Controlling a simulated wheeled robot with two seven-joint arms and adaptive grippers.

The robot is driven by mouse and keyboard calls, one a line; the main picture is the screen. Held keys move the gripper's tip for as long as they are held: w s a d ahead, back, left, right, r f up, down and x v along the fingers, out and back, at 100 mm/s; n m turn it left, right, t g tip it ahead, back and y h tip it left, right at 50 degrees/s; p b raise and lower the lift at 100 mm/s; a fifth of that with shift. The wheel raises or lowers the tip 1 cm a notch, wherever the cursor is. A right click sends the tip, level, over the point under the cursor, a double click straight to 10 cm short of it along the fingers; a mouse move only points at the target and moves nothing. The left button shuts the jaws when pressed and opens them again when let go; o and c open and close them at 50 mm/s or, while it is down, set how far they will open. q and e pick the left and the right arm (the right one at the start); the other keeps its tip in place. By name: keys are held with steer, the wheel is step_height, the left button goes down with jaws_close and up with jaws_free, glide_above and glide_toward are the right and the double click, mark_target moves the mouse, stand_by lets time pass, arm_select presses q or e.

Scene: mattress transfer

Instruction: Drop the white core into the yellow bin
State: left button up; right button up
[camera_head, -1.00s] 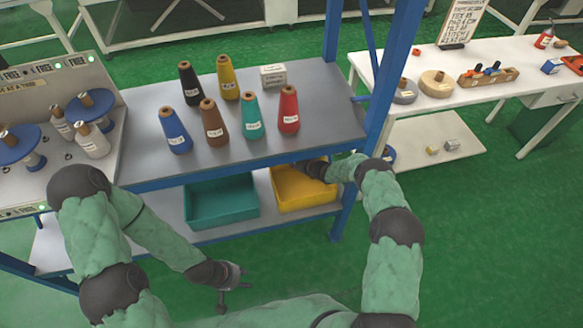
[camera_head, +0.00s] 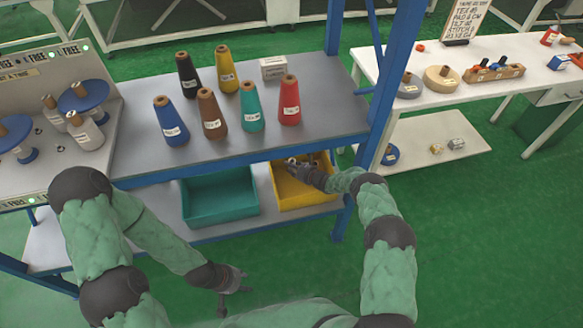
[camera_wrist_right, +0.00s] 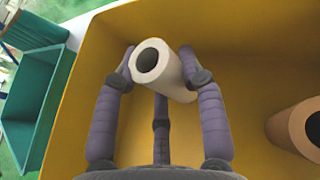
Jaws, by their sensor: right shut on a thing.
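The white core (camera_wrist_right: 174,72) is a hollow white tube, tilted between the fingers of my right gripper (camera_wrist_right: 162,75) in the right wrist view. The gripper is shut on it. The yellow bin (camera_wrist_right: 88,105) fills most of that view, and the core is held over its inside. In the head view the yellow bin (camera_head: 278,195) stands on the lower shelf, and my right gripper (camera_head: 292,166) reaches over it under the upper shelf. My left gripper (camera_head: 228,292) hangs low at the front, away from the bins; its finger gap is too small to tell.
A brown core (camera_wrist_right: 300,128) lies in the yellow bin at the right. A teal bin (camera_head: 220,196) stands left of the yellow one. The upper shelf (camera_head: 315,120) with several thread cones is above, and a blue post (camera_head: 362,155) stands right of the bin.

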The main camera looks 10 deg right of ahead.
steer(key=shift+f, duration=0.35)
